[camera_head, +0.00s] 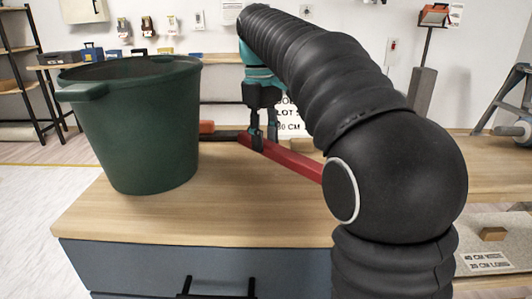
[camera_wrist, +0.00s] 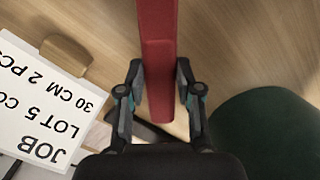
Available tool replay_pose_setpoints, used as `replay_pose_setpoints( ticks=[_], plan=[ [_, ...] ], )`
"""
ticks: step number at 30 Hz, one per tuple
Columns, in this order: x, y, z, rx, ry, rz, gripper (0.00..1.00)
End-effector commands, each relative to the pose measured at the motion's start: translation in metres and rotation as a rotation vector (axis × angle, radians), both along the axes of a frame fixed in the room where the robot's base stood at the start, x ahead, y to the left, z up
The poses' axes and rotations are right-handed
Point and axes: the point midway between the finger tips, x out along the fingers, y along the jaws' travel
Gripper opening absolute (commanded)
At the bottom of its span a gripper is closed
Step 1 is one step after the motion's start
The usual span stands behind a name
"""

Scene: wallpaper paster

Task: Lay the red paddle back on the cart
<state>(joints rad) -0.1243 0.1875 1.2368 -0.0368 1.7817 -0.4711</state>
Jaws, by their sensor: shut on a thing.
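The red paddle (camera_head: 293,161) is a long red bar over the wooden top of the cart (camera_head: 240,215), running from my gripper down to the right until my arm hides it. My gripper (camera_head: 264,138) points down, with its fingers shut on the paddle near its left end. In the wrist view the paddle (camera_wrist: 158,45) passes between the two fingers and runs out of the top of the picture. I cannot tell whether the paddle touches the cart top.
A large green bucket (camera_head: 135,125) stands on the cart's left side. An orange-ended dark tool (camera_head: 208,128) lies behind it. A white job sign (camera_wrist: 40,95) and a small wooden block (camera_wrist: 66,54) are near my gripper. The cart's front top is clear.

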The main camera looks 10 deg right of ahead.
Motion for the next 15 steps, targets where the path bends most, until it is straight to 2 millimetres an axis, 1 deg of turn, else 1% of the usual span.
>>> replay_pose_setpoints(
  ticks=[3,6,9,15],
  plan=[
    [-0.001,0.0,-0.019,0.0,0.002,0.0,0.0],
    [-0.001,0.0,-0.031,0.0,0.002,0.0,0.0],
    [-0.001,-0.001,-0.036,0.0,0.001,0.0,0.0],
    [-0.001,-0.001,-0.036,0.001,0.001,0.0,0.0]
  ],
)
